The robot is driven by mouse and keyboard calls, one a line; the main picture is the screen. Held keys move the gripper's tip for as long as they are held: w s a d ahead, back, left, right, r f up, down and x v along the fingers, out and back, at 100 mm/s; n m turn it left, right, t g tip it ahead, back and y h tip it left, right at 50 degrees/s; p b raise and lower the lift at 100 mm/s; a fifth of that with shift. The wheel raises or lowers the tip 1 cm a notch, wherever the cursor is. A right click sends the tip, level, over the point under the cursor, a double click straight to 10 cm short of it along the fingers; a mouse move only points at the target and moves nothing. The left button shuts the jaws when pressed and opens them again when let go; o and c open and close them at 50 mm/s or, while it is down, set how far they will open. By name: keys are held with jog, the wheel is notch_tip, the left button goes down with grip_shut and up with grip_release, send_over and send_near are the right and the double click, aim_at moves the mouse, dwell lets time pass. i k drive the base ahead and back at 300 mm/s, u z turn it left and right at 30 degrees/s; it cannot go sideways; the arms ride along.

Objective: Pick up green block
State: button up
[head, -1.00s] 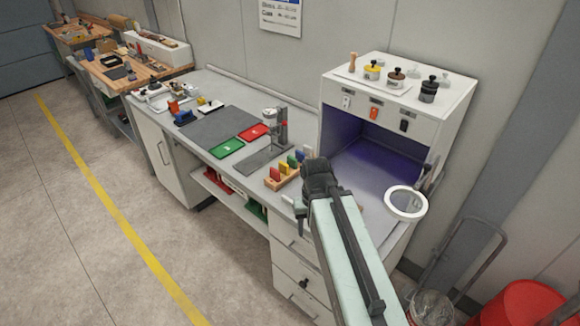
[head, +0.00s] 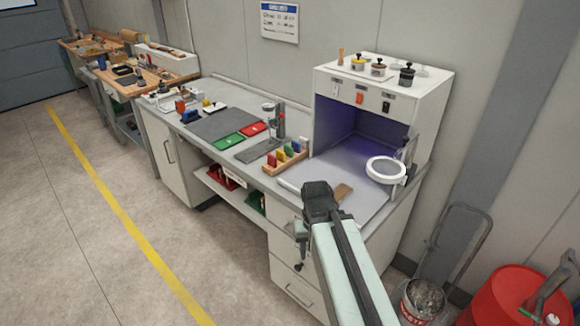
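The green block (head: 289,151) is small and stands in a wooden rack (head: 283,167) on the workbench. It is in a row with a red block (head: 272,160), a yellow block (head: 281,156) and a blue block (head: 296,146). My gripper (head: 303,232) is at the end of my pale arm, in front of the bench's front edge. It is lower in the picture than the rack and apart from the blocks. Its fingers are too small and dark to tell whether they are open or shut.
A white booth (head: 385,95) stands on the bench right of the rack, with a ring-shaped magnifier (head: 386,170) near its opening. A stand (head: 276,135) is left of the rack. Green (head: 228,142) and red (head: 253,129) trays lie further left. The floor (head: 75,220) at left is clear.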

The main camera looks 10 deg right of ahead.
aim_at(288, 150)
jog(key=u, duration=0.3)
jog(key=i, duration=0.65)
jog(key=u, duration=0.6)
jog(key=i, duration=1.1)
jog(key=z, duration=0.1)
